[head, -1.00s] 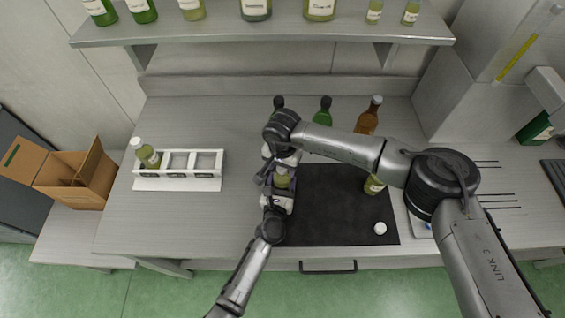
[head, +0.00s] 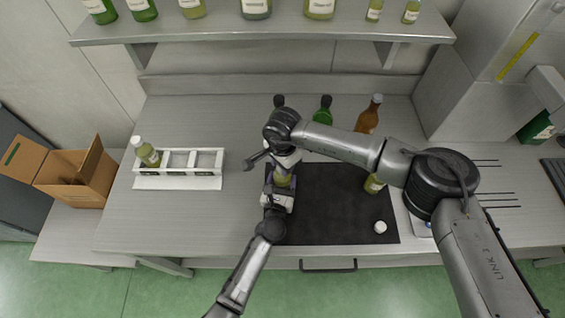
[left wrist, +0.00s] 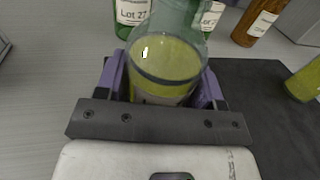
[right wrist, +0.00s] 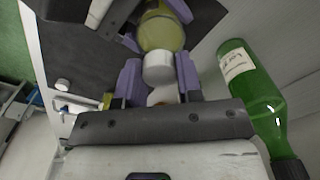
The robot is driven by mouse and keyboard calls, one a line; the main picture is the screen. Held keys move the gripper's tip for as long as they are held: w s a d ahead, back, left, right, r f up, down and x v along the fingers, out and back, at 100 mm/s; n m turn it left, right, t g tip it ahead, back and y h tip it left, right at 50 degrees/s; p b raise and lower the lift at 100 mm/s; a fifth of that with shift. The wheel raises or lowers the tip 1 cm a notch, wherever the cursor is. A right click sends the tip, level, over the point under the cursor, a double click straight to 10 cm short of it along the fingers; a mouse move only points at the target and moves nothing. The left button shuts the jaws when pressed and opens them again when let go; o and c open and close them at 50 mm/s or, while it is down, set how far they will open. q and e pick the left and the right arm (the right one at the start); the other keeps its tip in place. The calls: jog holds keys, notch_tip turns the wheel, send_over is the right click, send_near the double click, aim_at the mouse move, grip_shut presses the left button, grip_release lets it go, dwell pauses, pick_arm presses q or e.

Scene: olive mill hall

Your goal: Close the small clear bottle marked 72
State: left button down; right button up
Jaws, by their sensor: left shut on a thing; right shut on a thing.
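A small clear bottle of yellow-green liquid (left wrist: 165,62) stands at the left edge of the dark mat (head: 340,215); it also shows in the head view (head: 282,180). My left gripper (left wrist: 165,82) is shut around its body. My right gripper (right wrist: 160,72) is above it, shut on a white cap (right wrist: 158,67) in line with the bottle's top. Whether the cap is seated on the neck I cannot tell. No 72 is readable. A similar bottle (head: 373,185) stands at the mat's right side, partly behind my right arm. A loose white cap (head: 380,227) lies on the mat.
A white rack (head: 180,183) at left holds a capped bottle (head: 147,153). Green (head: 323,112) and brown (head: 368,115) bottles stand behind my right arm. Several bottles line the shelf (head: 290,31) above. A cardboard box (head: 85,185) is far left. Mat front is mostly clear.

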jog(key=m, duration=1.3)
jog(key=shift+m, duration=0.3)
jog(key=o, duration=1)
jog(key=shift+r, duration=2.2)
jog(key=shift+c, duration=0.2)
